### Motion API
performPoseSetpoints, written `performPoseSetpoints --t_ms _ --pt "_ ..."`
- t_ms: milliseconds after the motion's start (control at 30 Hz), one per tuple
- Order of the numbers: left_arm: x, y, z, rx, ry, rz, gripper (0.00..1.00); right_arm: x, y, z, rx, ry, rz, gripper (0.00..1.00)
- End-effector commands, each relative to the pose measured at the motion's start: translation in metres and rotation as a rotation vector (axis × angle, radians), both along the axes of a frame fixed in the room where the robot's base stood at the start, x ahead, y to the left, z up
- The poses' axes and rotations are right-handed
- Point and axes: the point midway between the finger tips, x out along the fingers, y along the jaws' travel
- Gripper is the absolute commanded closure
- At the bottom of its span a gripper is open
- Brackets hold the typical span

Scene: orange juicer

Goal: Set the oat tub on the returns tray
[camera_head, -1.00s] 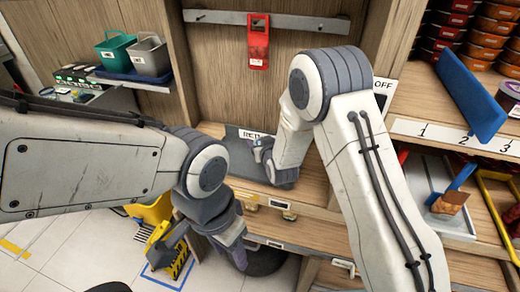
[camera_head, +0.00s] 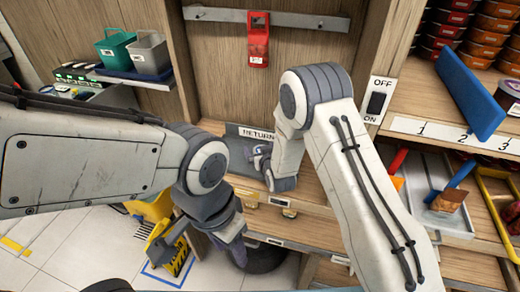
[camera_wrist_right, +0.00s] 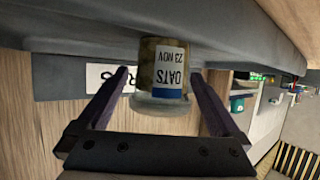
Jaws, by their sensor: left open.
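The oat tub (camera_wrist_right: 163,75) shows in the right wrist view, its OATS label upside down in that picture. Its base appears to rest on the grey returns tray (camera_wrist_right: 60,75). The fingers of my right gripper (camera_wrist_right: 160,77) are open on either side of the tub, with a visible gap on the left side. In the head view the returns tray (camera_head: 236,146) lies on the shelf, its label partly covered by my right arm. My right gripper (camera_head: 262,158) is over it, and the tub cannot be made out there. My left gripper (camera_head: 240,252) hangs open and empty below the shelf edge.
A red device (camera_head: 258,40) hangs on a rail at the back. Teal (camera_head: 116,48) and grey (camera_head: 150,54) bins stand on a blue tray at left. An on/off switch (camera_head: 376,103) and a blue panel (camera_head: 470,96) are at right. A yellow bucket (camera_head: 155,207) is on the floor.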

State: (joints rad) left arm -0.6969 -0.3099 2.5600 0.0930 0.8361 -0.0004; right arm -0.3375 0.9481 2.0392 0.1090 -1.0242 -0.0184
Motion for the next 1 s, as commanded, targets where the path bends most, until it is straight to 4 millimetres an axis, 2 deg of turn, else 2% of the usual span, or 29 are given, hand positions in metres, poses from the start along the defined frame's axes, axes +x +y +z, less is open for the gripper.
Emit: performPoseSetpoints --t_ms 167,267,700,867,1000 --pt "0.0 0.0 0.003 0.0 0.0 0.0 0.5 -0.003 -0.001 0.004 0.0 0.0 0.0 0.0" --pt "0.0 0.0 -0.001 0.0 0.0 0.0 0.5 -0.015 -0.003 0.009 0.0 0.0 0.0 0.0" --pt "0.0 0.0 -0.017 0.0 0.0 0.0 0.5 -0.092 -0.022 0.042 0.001 -0.001 0.001 0.0" --pt "0.0 0.0 -0.019 0.0 0.0 0.0 0.5 -0.105 -0.025 0.048 0.0 0.001 0.001 0.0" --pt "0.0 0.0 -0.019 0.0 0.0 0.0 0.5 -0.114 -0.017 0.053 -0.005 0.052 0.022 0.0"
